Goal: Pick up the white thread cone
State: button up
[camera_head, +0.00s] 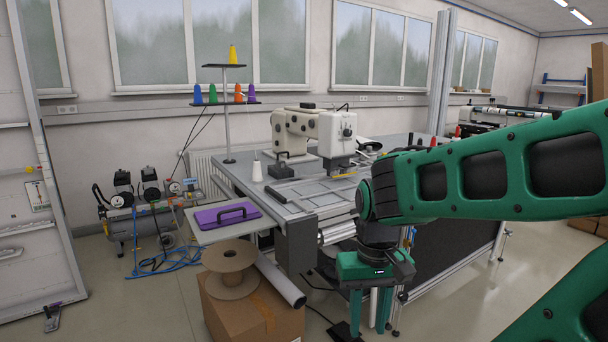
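The white thread cone (257,171) stands upright on the grey sewing table (320,209), near its left end, left of the sewing machine. My gripper (370,318) hangs from my green arm at the lower middle, with its fingers pointing down. It is in front of the table, to the right of the cone in the picture and well apart from it. A gap shows between the teal fingers, and I see nothing held between them.
A dark weight-like block (281,168) stands just right of the cone, before the sewing machine (314,134). A cardboard box (245,310) with a spool (231,270) stands on the floor in front.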

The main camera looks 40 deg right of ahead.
aim_at(257, 177)
jog(key=z, duration=0.65)
jog(key=i, duration=1)
jog(key=u, duration=0.1)
